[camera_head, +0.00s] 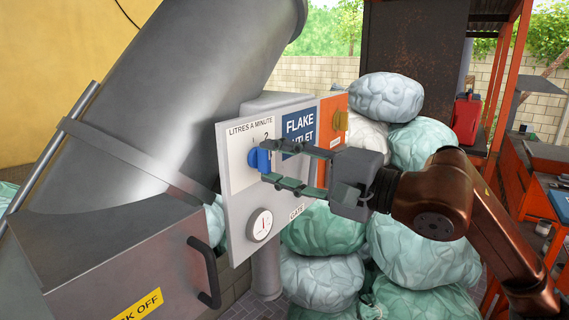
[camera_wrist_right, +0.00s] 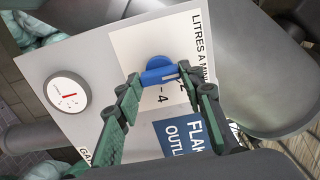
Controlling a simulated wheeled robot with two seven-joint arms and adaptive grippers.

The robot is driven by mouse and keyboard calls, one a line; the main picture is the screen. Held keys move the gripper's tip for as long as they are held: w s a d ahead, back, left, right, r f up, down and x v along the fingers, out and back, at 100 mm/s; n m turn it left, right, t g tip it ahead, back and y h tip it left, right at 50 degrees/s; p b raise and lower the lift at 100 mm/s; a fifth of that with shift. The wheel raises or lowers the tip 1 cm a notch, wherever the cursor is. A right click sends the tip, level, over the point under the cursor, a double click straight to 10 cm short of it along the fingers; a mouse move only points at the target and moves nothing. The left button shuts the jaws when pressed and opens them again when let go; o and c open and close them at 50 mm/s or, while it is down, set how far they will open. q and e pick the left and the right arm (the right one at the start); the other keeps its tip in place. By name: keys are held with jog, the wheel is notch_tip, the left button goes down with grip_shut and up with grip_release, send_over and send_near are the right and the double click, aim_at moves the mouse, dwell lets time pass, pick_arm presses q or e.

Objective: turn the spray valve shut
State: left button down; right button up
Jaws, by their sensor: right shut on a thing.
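The spray valve is a blue knob (camera_head: 259,159) on a white dial panel marked "LITRES A MINUTE" (camera_head: 247,150). My right gripper (camera_head: 268,162) comes in from the right with its two green-padded fingers on the knob, one above and one below. In the right wrist view the blue knob (camera_wrist_right: 160,72) sits between the fingertips (camera_wrist_right: 162,78), and the gripper is shut on it. A 2 shows by the knob in the head view and a 4 in the wrist view. The fingers hide part of the scale. My left gripper is not in view.
A round gauge (camera_head: 260,224) sits below the knob, beside a "GATE" label. A grey box with a black handle (camera_head: 205,272) stands at lower left. Full bags (camera_head: 410,235) are piled behind my arm.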

jog(key=o, duration=1.2)
jog(key=shift+w+a, duration=0.15)
jog(key=shift+a, duration=0.15)
jog(key=shift+c, duration=0.2)
jog(key=shift+d, duration=0.2)
jog(key=shift+d, duration=0.1)
jog(key=v, duration=1.2)
